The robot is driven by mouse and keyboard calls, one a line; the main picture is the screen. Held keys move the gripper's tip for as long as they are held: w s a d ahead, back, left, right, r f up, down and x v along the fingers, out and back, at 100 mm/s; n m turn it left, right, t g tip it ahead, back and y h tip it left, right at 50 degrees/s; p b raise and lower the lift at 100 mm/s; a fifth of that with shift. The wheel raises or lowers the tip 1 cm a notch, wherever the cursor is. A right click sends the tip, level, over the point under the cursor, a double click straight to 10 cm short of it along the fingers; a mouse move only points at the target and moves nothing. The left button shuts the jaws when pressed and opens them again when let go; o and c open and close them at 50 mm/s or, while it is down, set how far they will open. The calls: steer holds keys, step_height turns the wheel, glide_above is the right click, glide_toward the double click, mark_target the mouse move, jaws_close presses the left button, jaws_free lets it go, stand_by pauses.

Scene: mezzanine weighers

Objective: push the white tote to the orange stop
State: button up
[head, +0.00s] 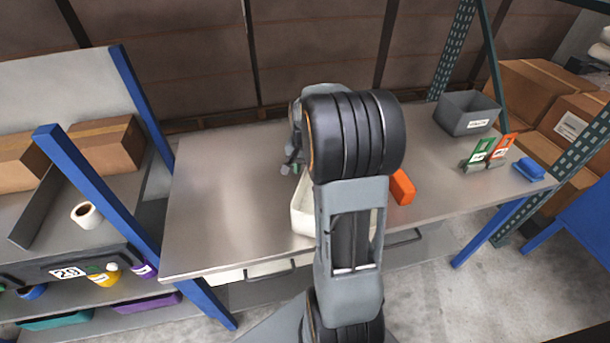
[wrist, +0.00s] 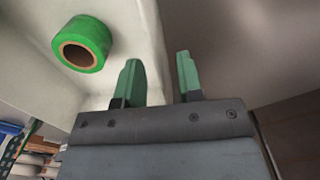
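The white tote (head: 303,220) stands on the grey bench, largely hidden behind my arm in the head view. In the wrist view its pale wall and floor (wrist: 110,25) fill the upper left, and a green tape roll (wrist: 82,43) lies inside it. The orange stop (head: 402,187) is just right of my arm. My arm hides whether the tote touches it. My gripper (wrist: 160,72) has its two green fingers apart, at the tote's side, one over the tote and one over bare bench. Contact is unclear. In the head view the fingers are mostly hidden.
The bench top (head: 220,190) is clear on the left. At the right stand a grey bin (head: 467,112), green and orange tagged holders (head: 484,152) and a blue block (head: 528,170). A blue-post shelf (head: 95,190) borders the bench on the left.

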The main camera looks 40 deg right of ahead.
steer(key=shift+f, duration=1.45)
steer(key=shift+c, duration=0.3)
jaws_close()
